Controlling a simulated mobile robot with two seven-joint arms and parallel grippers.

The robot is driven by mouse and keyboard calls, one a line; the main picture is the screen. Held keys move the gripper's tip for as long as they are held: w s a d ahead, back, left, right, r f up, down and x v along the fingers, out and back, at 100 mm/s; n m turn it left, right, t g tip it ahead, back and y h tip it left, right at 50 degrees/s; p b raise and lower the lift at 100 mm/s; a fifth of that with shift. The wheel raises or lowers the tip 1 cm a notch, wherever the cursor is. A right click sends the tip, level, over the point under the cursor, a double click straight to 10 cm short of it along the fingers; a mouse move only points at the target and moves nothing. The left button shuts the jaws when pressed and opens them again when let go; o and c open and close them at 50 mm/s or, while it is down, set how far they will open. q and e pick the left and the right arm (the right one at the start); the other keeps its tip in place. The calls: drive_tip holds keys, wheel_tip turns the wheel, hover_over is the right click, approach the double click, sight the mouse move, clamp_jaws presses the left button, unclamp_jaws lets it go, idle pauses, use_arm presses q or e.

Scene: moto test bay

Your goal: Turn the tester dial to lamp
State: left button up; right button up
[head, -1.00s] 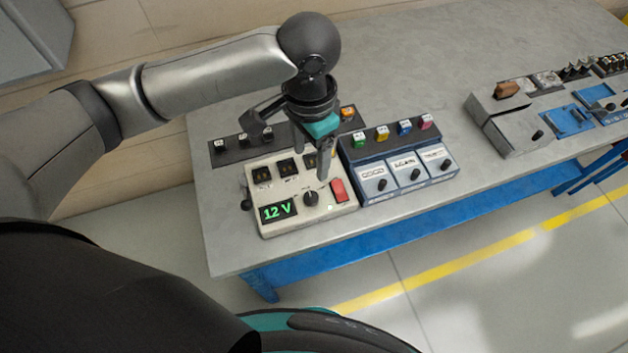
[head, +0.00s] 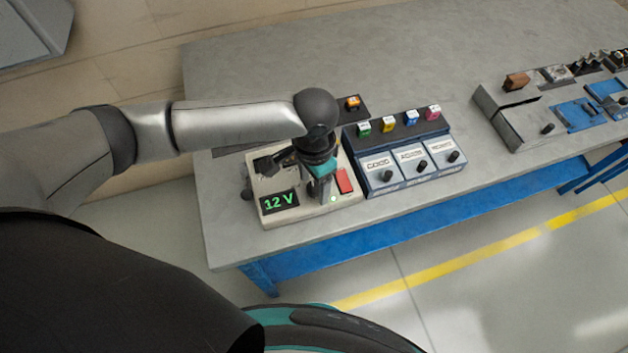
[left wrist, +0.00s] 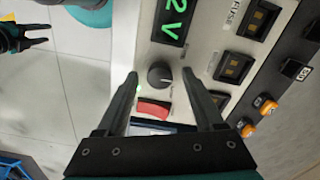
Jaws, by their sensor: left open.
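The tester (head: 272,217) is a cream box on the bench, with a lit green display (head: 279,201) reading 12 V and a red switch (head: 345,181). Its round dark dial (left wrist: 160,74) shows in the left wrist view but is hidden behind my left gripper in the head view. My left gripper (head: 322,200) points down over the tester's front. In the left wrist view my left gripper (left wrist: 160,76) is open, one fingertip on each side of the dial, with visible gaps. My right gripper (left wrist: 40,34) shows at that view's upper left, fingers apart and empty, away from the bench.
A blue box (head: 405,172) with small dials and coloured tabs stands right beside the tester. A dark strip with an orange fuse (head: 352,103) lies behind it. A grey fixture (head: 515,118) with blue parts stands farther right. The bench (head: 230,80) is clear at the back.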

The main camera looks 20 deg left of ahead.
use_arm(q)
drive_tip(key=c, duration=0.4)
clamp_jaws()
use_arm(e)
drive_tip(key=shift+s, duration=0.3)
use_arm(q)
drive_tip(key=shift+r, duration=0.1)
use_arm(e)
drive_tip(key=shift+r, duration=0.2)
